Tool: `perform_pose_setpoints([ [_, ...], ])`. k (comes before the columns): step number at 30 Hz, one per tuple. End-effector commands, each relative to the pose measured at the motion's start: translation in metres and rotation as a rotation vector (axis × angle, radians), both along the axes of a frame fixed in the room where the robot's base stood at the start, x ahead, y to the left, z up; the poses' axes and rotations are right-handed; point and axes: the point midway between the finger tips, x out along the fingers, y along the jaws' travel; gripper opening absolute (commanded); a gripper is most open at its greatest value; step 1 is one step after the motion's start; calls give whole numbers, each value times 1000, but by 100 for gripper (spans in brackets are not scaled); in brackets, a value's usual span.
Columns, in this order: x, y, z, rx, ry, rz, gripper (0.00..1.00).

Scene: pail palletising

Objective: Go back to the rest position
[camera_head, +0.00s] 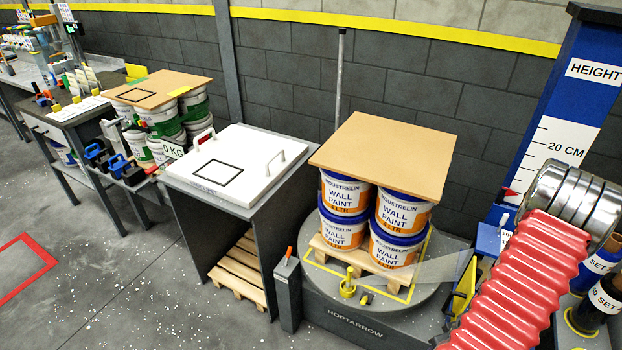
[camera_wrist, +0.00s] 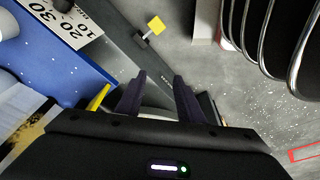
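My gripper (camera_wrist: 160,78) shows in the wrist view with its two dark fingers apart and nothing between them. Grey surface shows through the gap. I cannot make out the gripper in the head view, where the red ribbed sleeve of my arm fills the lower right. Several white and blue wall paint pails (camera_head: 345,195) stand in two layers on a small wooden pallet (camera_head: 362,262) on the grey turntable (camera_head: 330,291). A brown board (camera_head: 385,155) lies flat on top of them. My gripper is clear of this stack.
A blue height post (camera_head: 572,115) stands at the right. A white-topped stand (camera_head: 245,160) with two handles is left of the turntable. Further left are more board-topped pails (camera_head: 160,120) and a workbench (camera_head: 65,112). Speckled floor (camera_head: 110,270) is free at the lower left.

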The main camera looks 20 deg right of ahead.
Motion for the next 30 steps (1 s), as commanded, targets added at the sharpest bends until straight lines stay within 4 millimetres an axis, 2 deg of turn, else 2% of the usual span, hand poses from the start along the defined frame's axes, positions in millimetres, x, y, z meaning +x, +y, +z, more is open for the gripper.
perform_pose_setpoints([
  [1,1,-4,13,-16,31,-15,34],
  [6,2,-8,51,-45,127,-79,34],
  [14,14,1,112,-77,218,-165,34],
  [23,36,34,181,-93,260,-237,34],
  [30,56,73,232,-86,256,-270,34],
])
